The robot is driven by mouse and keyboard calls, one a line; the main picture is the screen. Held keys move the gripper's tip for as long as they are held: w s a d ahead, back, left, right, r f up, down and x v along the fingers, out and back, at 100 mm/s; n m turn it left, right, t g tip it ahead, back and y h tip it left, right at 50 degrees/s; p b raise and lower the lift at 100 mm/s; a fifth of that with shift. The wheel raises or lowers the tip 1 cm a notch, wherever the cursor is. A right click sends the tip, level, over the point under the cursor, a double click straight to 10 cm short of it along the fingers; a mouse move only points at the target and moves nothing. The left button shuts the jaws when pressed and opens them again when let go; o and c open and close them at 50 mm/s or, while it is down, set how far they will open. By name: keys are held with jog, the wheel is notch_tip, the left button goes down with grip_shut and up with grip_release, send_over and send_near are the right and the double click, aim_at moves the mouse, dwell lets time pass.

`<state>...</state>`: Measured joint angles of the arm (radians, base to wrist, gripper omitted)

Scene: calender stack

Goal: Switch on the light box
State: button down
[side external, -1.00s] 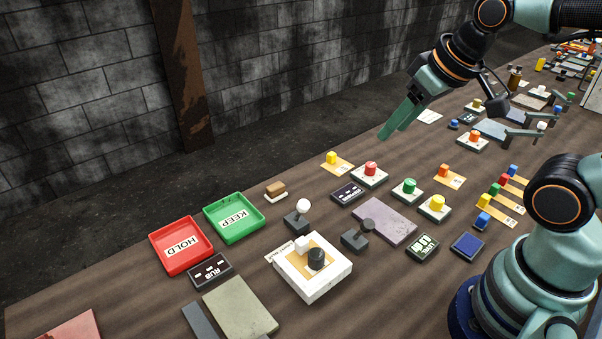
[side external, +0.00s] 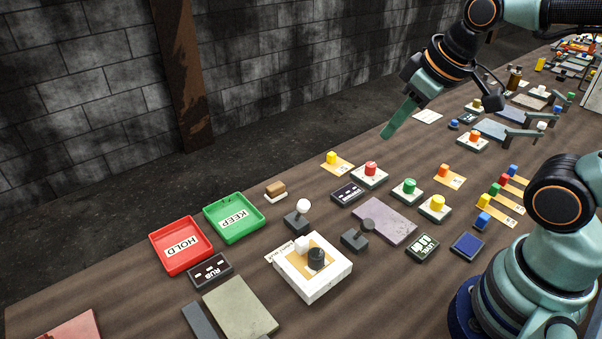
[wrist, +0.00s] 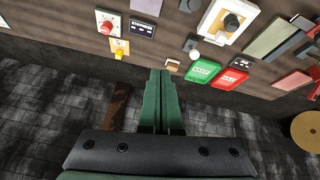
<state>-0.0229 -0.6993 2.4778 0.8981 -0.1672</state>
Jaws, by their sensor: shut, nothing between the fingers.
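I cannot tell whether any light is on. The box (wrist: 214,18) also shows at the top of the wrist view, with its black knob (wrist: 231,22). My gripper (side external: 386,135) is shut and empty, in the air above the table's far edge, well apart from the box. Its fingers (wrist: 161,73) lie together in the wrist view.
A lever with a white ball (side external: 303,206) and a dark lever (side external: 366,225) stand near the box. Red HOLD (side external: 160,246) and green KEEP (side external: 216,208) trays lie left. Several coloured buttons, including a red one (side external: 370,168), stand right.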

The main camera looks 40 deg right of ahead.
jog(key=n, duration=0.2)
jog(key=n+g, duration=0.4)
jog(key=n, duration=2.3)
send_near(301, 212)
jog(key=s+r, duration=0.2)
jog(key=s, duration=0.3)
jog(key=shift+s+d+f+n, duration=0.1)
jog(key=shift+f+n, duration=0.35)
jog(key=shift+n, duration=0.55)
jog(key=shift+f, duration=0.1)
jog(key=f, duration=0.6)
jog(key=a+f, duration=0.1)
jog(key=f, duration=0.3)
jog(key=shift+w, duration=0.25)
jog(key=w, duration=0.1)
jog(key=w+r, duration=0.1)
jog(key=shift+w+d+r, duration=0.1)
jog(key=shift+w+d, duration=0.15)
jog(key=shift+d, duration=0.15)
jog(key=shift+w+d+r, duration=0.2)
jog(key=shift+w+r, duration=0.05)
jog(key=shift+w, duration=0.35)
